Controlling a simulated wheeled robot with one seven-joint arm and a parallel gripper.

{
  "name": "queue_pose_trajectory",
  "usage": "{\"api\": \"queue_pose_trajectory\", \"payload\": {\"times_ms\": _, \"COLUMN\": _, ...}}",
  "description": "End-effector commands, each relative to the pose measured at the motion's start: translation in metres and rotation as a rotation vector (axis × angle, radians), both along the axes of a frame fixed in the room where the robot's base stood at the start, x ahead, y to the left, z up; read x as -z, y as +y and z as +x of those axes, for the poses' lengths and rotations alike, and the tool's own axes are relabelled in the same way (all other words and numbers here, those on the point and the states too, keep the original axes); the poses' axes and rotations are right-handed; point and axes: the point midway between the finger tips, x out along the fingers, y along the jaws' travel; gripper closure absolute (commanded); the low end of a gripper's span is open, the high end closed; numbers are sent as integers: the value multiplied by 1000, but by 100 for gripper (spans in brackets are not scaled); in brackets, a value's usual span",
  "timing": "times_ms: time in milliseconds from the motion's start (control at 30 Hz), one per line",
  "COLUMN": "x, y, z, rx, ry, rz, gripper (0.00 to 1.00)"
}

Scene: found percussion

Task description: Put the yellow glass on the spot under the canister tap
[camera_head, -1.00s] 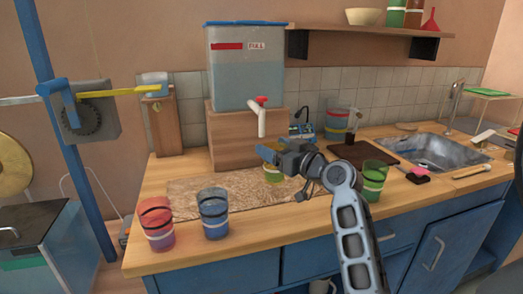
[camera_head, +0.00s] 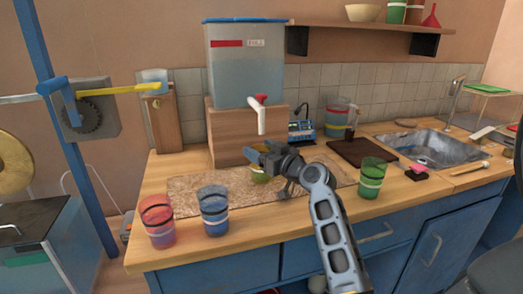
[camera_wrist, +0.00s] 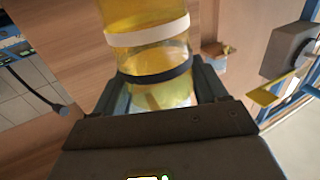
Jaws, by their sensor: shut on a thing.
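The yellow glass (camera_wrist: 150,45), with a white band and a black band, is between the jaws of my gripper (camera_wrist: 160,95) in the wrist view. My gripper (camera_head: 262,160) is shut on it, low over the counter in the head view. There the glass (camera_head: 260,177) shows only as a small yellow-green patch, mostly hidden by the gripper. The canister (camera_head: 245,65) stands on a wooden box (camera_head: 225,135). Its white tap (camera_head: 261,118) with a red handle hangs above and close to my gripper. The spot under the tap cannot be made out.
A red glass (camera_head: 157,225) and a blue glass (camera_head: 213,212) stand at the front left of the counter (camera_head: 290,222). A green glass (camera_head: 371,180) stands to the right of my arm. A brown mat (camera_head: 192,184) lies under the gripper area. A sink (camera_head: 425,147) is at the right.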

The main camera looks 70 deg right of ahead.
Motion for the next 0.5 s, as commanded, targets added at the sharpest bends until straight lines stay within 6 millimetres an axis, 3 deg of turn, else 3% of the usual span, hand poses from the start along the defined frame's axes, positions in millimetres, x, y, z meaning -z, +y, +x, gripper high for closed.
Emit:
{"api": "queue_pose_trajectory", "payload": {"times_ms": 233, "x": 3, "y": 0, "z": 0, "rx": 0, "ry": -1, "rz": 0, "gripper": 95}}
{"api": "queue_pose_trajectory", "payload": {"times_ms": 267, "x": 3, "y": 0, "z": 0, "rx": 0, "ry": 0, "rz": 0, "gripper": 26}}
{"api": "queue_pose_trajectory", "payload": {"times_ms": 500, "x": 3, "y": 0, "z": 0, "rx": 0, "ry": 1, "rz": 0, "gripper": 3}}
